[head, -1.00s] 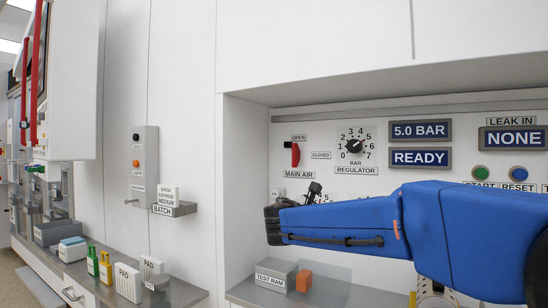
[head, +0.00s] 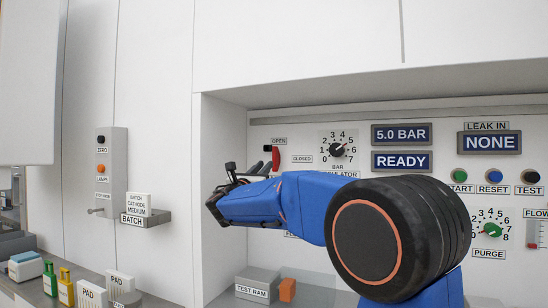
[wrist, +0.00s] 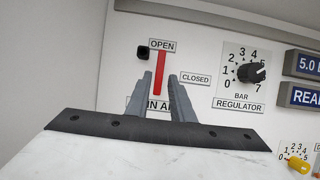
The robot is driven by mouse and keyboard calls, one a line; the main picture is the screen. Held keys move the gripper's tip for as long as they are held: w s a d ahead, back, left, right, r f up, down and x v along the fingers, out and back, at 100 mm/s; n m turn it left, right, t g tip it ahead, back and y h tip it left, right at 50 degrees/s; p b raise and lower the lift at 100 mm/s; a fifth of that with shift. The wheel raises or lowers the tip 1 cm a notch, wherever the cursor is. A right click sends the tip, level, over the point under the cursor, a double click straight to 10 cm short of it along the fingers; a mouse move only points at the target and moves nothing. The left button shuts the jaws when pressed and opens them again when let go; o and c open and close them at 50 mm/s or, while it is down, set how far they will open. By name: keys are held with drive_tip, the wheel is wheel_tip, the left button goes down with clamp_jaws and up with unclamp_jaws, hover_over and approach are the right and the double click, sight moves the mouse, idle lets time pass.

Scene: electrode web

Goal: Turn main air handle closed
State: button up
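The main air handle (head: 276,157) is a red bar on the white panel, standing upright below the OPEN label. In the wrist view the red bar (wrist: 160,72) points down from OPEN, and the CLOSED label (wrist: 196,79) is to its right. My gripper (wrist: 157,85) is open, with one grey finger on each side of the bar's lower part in the picture. I cannot tell whether the fingertips reach the bar or touch it. In the head view my gripper (head: 250,168) is in front of the panel, and my arm hides the MAIN AIR label.
The regulator knob (head: 337,149) is right of the handle. Displays read 5.0 BAR (head: 401,135), READY (head: 401,161) and NONE (head: 491,142). The recess side wall (head: 222,130) is close on the left. A test ram (head: 257,284) and an orange block (head: 287,289) are below.

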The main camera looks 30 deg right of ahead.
sight(274, 157)
drive_tip(key=x, duration=1)
drive_tip(key=shift+w+d, duration=0.2)
drive_tip(key=shift+d, duration=0.2)
drive_tip(key=shift+c, duration=0.7)
clamp_jaws()
